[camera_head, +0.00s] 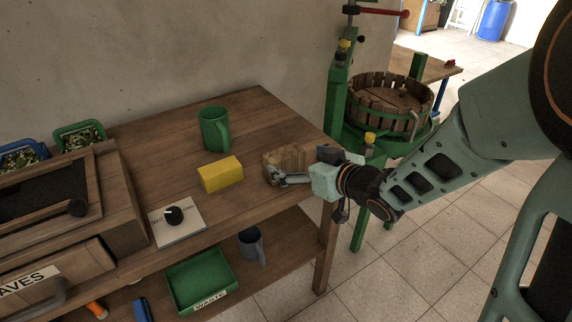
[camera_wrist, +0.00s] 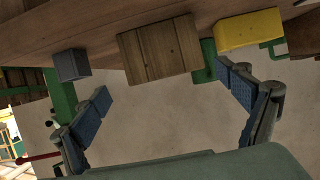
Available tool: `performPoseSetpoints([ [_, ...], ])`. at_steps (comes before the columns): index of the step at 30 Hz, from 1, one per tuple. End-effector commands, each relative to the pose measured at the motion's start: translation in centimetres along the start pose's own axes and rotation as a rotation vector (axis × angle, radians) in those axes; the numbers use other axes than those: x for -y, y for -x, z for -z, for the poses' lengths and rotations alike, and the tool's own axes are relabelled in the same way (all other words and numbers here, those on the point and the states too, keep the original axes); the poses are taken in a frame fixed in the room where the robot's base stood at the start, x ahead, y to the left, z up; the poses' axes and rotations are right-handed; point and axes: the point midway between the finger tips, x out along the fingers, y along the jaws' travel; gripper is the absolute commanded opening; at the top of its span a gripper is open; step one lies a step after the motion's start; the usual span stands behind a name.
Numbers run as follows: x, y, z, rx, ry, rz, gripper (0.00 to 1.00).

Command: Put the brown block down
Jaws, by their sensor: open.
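The brown block (camera_head: 284,158) rests on the wooden table near its right end. In the wrist view, which is upside down, the brown block (camera_wrist: 160,50) shows wood grain and lies ahead of the fingers, between their lines. My gripper (camera_head: 284,176) is at the block's near right side. In the wrist view its fingers (camera_wrist: 163,82) are spread wide, with visible gaps to the block on both sides. The lower part of the block is partly hidden by a finger in the head view.
A yellow block (camera_head: 220,174) and a green mug (camera_head: 214,130) stand left of the brown block. A grey block (camera_wrist: 71,65) is on its other side. A green waste tray (camera_head: 201,280) and grey mug (camera_head: 252,246) are on the lower shelf.

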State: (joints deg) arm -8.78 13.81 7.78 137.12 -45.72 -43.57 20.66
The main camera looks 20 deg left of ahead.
Motion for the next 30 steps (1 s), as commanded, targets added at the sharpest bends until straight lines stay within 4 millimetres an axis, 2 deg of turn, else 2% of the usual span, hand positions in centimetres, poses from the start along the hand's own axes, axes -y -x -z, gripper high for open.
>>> performPoseSetpoints([
  [6,0.9,-3.0,0.3,0.0,0.001,0.004,0.93],
  [10,0.8,-4.6,0.4,0.001,0.0,0.002,0.93],
  [19,0.7,-5.1,0.5,0.001,-0.001,-0.001,0.93],
  [30,0.7,-5.1,0.5,0.001,0.0,-0.001,0.53],
])
